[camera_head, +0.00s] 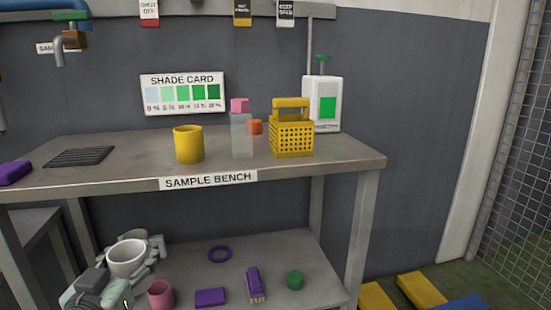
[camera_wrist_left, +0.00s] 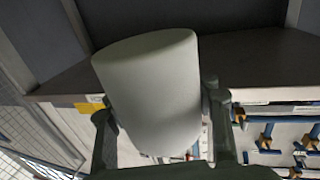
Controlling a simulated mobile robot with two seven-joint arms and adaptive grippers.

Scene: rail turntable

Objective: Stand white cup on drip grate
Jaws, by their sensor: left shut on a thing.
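The white cup (camera_head: 127,261) is held in my left gripper (camera_head: 132,255), in front of the bench's left part and below its top. Its open mouth faces up in the head view. In the left wrist view the cup (camera_wrist_left: 152,90) fills the middle, with a finger of my left gripper (camera_wrist_left: 160,108) on each side of it. The drip grate (camera_head: 78,156) is a dark slatted panel lying on the left part of the bench top, with nothing standing on it. The cup is apart from the grate. My right gripper is not in view.
On the bench top (camera_head: 345,157) stand a yellow cup (camera_head: 188,146), a clear bottle with a pink cap (camera_head: 241,134) and a yellow basket (camera_head: 291,136). A purple block (camera_head: 15,172) lies left of the grate. The lower shelf (camera_head: 285,250) holds a pink cup (camera_head: 161,294) and several small items.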

